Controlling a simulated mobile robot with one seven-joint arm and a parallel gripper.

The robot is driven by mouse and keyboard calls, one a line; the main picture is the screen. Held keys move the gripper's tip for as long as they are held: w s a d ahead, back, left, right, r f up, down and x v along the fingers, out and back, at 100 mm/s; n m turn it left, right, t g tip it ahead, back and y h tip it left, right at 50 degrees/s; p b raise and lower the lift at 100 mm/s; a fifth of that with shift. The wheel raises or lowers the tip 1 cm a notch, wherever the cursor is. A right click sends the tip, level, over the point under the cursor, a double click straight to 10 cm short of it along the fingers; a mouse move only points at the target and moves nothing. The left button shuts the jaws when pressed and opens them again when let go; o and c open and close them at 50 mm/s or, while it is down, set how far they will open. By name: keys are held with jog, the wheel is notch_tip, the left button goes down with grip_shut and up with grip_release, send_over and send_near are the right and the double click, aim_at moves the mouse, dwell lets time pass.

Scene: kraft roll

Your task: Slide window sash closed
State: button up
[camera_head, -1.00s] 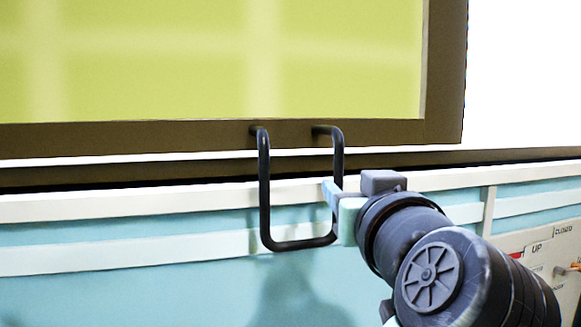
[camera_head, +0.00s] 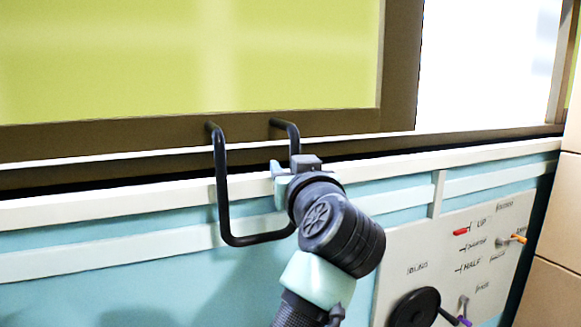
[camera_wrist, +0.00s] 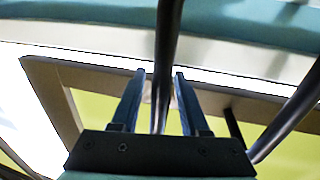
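The window sash (camera_head: 398,75) has a brown frame around a yellow-green pane and fills the upper left of the head view. A black U-shaped handle (camera_head: 221,190) hangs from its lower rail. My gripper (camera_head: 280,172) is at the handle's right bar. In the wrist view the handle bar (camera_wrist: 166,40) runs between the two fingers of my gripper (camera_wrist: 161,74), with a small gap on each side. The fingers look open around it. The sash frame (camera_wrist: 48,95) also shows in the wrist view.
A bright white opening (camera_head: 485,65) lies right of the sash, up to the side jamb (camera_head: 558,65). Below the sill, a control panel (camera_head: 400,270) with levers and a black knob (camera_head: 415,308) stands to the right of my arm. A beige wall is at far right.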

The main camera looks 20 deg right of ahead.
grip_shut()
dwell(1.2)
